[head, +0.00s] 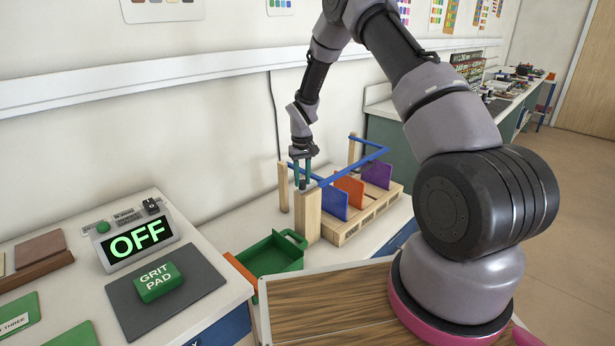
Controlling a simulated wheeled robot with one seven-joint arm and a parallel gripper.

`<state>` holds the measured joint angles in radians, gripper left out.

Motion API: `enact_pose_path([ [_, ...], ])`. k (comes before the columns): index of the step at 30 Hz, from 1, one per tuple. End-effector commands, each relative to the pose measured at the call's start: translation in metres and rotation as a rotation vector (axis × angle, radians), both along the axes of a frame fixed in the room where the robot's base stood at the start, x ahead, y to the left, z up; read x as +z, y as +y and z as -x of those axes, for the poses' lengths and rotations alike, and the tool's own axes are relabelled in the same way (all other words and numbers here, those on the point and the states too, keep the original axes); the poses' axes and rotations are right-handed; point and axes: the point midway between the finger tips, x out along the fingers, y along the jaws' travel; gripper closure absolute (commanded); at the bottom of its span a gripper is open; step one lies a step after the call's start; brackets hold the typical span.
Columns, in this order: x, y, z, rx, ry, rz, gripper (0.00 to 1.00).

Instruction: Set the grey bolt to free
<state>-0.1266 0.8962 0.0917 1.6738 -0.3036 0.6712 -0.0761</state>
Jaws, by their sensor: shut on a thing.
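My gripper (302,182) points down at the front left end of the wooden rack (370,222), just above its thick front post (308,217). Its teal fingers are shut on a small grey piece at the post top, most likely the grey bolt. The fingers hide most of it, and I cannot tell its setting. A blue bar (360,161) runs from beside the fingers along the rack and bends at the far end. Blue, orange and purple panels stand upright in the rack.
A grit pad (157,283) lies on a dark mat near a display reading OFF (137,239). The wall is close behind the rack.

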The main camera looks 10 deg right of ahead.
Motion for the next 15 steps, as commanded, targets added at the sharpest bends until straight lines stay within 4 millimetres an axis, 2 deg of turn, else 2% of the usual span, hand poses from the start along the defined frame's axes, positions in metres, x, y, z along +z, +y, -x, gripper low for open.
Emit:
enact_pose_path([
  [2,0.0011,0.0053,0.0026,0.001,-0.002,0.000,1.00],
  [8,0.0011,0.0045,0.0020,-0.001,-0.003,-0.001,1.00],
  [9,0.0011,0.0044,0.0020,-0.001,-0.003,-0.001,0.59],
  [11,0.0010,0.0043,0.0020,-0.001,-0.003,-0.001,0.36],
  [15,0.0007,0.0042,0.0022,-0.001,-0.002,0.000,0.36],
])
